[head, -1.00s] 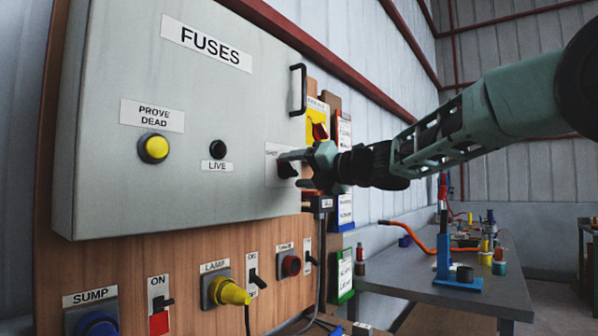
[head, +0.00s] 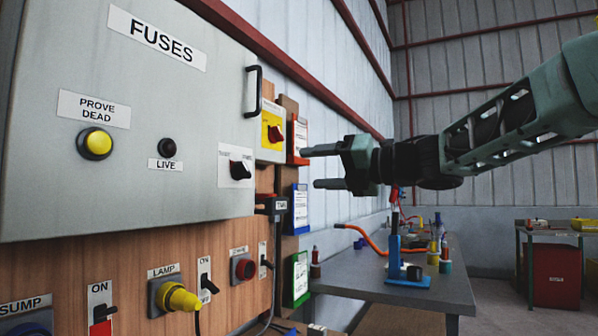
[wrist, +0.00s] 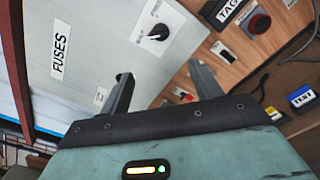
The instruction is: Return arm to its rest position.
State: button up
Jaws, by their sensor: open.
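My gripper (head: 318,168) is open and empty in the head view, its two dark fingers apart and pointing left. It hangs in the air to the right of the grey fuse box (head: 200,110), level with the box's black rotary switch (head: 240,170), and touches nothing that I can see. My arm reaches in from the right edge. In the wrist view my gripper (wrist: 160,85) shows its fingers spread over the panel, with the rotary switch (wrist: 159,32) visible beyond them.
A yellow plate with a red switch (head: 272,132) and hanging cards (head: 299,208) are on the wall behind the gripper. A grey workbench (head: 430,285) with a blue stand (head: 395,255) is below. A red cabinet (head: 556,275) stands far right. The air around the arm looks clear.

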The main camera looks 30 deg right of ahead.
jog(key=shift+s+d, duration=0.25)
jog(key=shift+s, duration=0.15)
jog(key=w+a+f+m+h, duration=0.1)
jog(key=a+f+m+h, duration=0.2)
jog(key=a+f+m, duration=0.3)
jog(key=w+a+f+m+h, duration=0.2)
jog(key=a+f+m, duration=0.2)
jog(key=f+m, duration=0.5)
jog(key=s+a+f+m+g+h, duration=0.1)
jog(key=s+a+f+m+g, duration=0.15)
jog(key=s+f, duration=0.35)
jog(key=s+a+f+m+g+h, duration=0.2)
jog(key=s+f+m+g, duration=0.2)
jog(key=f, duration=0.4)
jog(key=s+a+f+m+g+h, duration=0.1)
jog(key=s+f+m+g, duration=0.4)
jog(key=s, duration=0.6)
jog(key=s+a+f+g+h, duration=0.1)
jog(key=s+f+g, duration=0.2)
jog(key=s+f, duration=0.55)
notch_tip(320, 180, up, 17)
jog(key=s+p, duration=0.1)
jog(key=p, duration=1.4)
